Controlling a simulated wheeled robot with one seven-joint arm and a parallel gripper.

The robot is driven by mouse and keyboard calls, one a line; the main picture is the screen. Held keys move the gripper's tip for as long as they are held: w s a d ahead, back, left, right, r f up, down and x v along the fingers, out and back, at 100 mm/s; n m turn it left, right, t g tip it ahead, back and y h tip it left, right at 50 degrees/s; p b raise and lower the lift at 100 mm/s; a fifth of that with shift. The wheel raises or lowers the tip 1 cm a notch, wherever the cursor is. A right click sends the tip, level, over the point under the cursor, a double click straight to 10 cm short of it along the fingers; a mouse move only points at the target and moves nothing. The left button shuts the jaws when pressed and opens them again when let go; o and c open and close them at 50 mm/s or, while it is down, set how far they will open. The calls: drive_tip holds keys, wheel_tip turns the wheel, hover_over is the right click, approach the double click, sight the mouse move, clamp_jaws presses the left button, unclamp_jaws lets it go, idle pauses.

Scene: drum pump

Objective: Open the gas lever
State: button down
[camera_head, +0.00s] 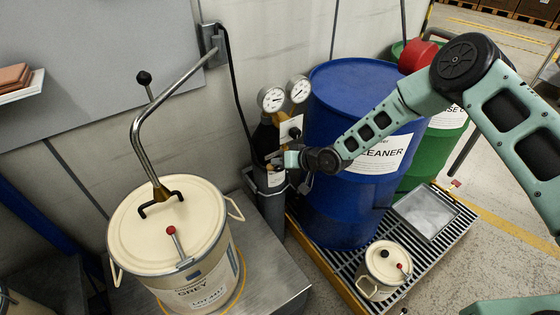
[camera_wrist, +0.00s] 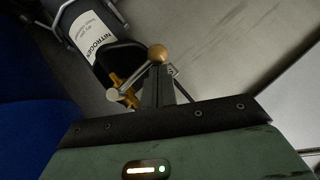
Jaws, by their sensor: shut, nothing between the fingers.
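The gas cylinder (camera_head: 272,212) is grey with a dark upper part and stands against the wall beside the blue drum. In the wrist view its dark body (camera_wrist: 92,30) carries a white NITROGEN label, and a brass valve fitting (camera_wrist: 124,90) shows below it. The gas lever (camera_wrist: 134,80) is a thin metal rod ending in an orange-yellow ball knob (camera_wrist: 157,53). My gripper (camera_wrist: 158,72) is shut and empty, with its fingertips right at the knob; I cannot tell whether they touch. In the head view my gripper (camera_head: 279,160) is in front of the cylinder and hides the lever.
Two gauges (camera_head: 271,98) sit above the cylinder. A blue drum (camera_head: 335,205) stands close on the right, on a grated pallet (camera_head: 370,262) with a small cream can (camera_head: 382,272). A larger cream drum (camera_head: 150,225) with a bent pipe (camera_head: 145,130) stands on the left.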

drive_tip(key=shift+f, duration=0.1)
wheel_tip(320, 180, down, 8)
drive_tip(key=w+d+n+t+h+b, duration=0.1)
drive_tip(key=n+t+h+b, duration=0.6)
drive_tip(key=b, duration=0.7)
drive_tip(key=shift+d+f+n+h, duration=0.2)
drive_tip(key=shift+d+n+h, duration=0.35)
drive_tip(key=shift+h, duration=0.45)
drive_tip(key=shift+w, duration=0.15)
drive_tip(key=shift+r, duration=0.1)
